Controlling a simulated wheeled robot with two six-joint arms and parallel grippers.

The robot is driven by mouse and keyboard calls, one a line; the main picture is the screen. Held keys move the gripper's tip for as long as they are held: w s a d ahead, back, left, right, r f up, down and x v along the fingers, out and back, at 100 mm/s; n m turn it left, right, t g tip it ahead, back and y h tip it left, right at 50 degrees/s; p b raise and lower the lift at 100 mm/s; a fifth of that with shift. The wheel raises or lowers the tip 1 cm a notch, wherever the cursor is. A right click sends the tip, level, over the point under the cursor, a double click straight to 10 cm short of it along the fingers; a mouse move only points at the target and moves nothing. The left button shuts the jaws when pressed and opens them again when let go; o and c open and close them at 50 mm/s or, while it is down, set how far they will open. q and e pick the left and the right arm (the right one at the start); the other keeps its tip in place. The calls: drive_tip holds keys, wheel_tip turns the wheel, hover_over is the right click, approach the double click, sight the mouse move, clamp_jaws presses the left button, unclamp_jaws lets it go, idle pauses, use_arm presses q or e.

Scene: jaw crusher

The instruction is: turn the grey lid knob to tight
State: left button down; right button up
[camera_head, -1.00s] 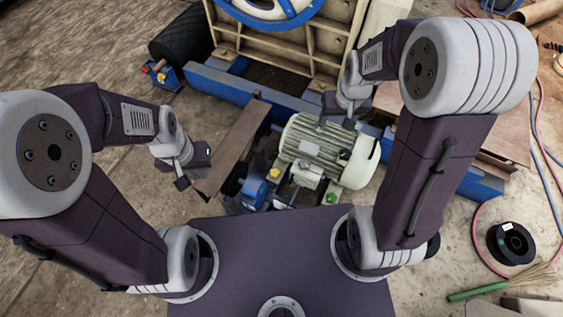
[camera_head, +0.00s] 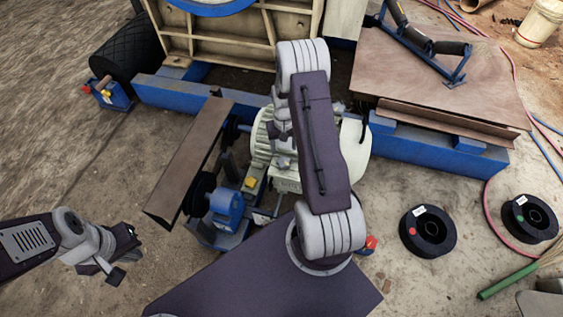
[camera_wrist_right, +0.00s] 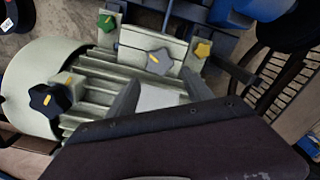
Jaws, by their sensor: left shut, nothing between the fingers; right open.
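The grey lid knob (camera_wrist_right: 160,61) is star-shaped with a yellow mark, on a pale lid box (camera_wrist_right: 140,42) on the motor's side in the right wrist view. My right gripper (camera_wrist_right: 160,92) is open and empty, its two fingers spread just below the knob in that picture, apart from it. In the head view my right arm hides the knob and most of that gripper. The pale green finned motor (camera_head: 262,142) shows behind the arm. My left gripper (camera_head: 122,258) is shut and empty at the lower left, away from the motor.
Near the grey knob are a black knob (camera_wrist_right: 50,99), a green knob (camera_wrist_right: 106,22) and a yellow knob (camera_wrist_right: 203,49). A brown guard plate (camera_head: 195,160) stands left of the motor. Blue beams (camera_head: 440,150) and black spools (camera_head: 428,230) lie to the right.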

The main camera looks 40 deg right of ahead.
sight(285, 161)
wheel_tip(285, 161, down, 9)
drive_tip(key=b, duration=0.4)
drive_tip(key=shift+r, duration=0.2)
drive_tip(key=c, duration=1.1)
drive_tip(key=shift+r+m+p, duration=0.25)
drive_tip(key=shift+m+p, duration=0.95)
drive_tip(key=shift+m, duration=0.1)
drive_tip(key=m+p, duration=0.1)
drive_tip(key=m, duration=0.1)
drive_tip(key=shift+s+d+m+p, duration=0.1)
drive_tip(key=shift+s+m+p, duration=0.05)
drive_tip(key=shift+m+p, duration=0.2)
drive_tip(key=m+p, duration=0.1)
drive_tip(key=m, duration=0.2)
drive_tip(key=shift+f+p, duration=0.1)
drive_tip(key=shift+p, duration=0.25)
drive_tip(key=shift+s+d+f+m+p, duration=0.1)
drive_tip(key=shift+m+p, duration=0.55)
drive_tip(key=shift+m, duration=1.3)
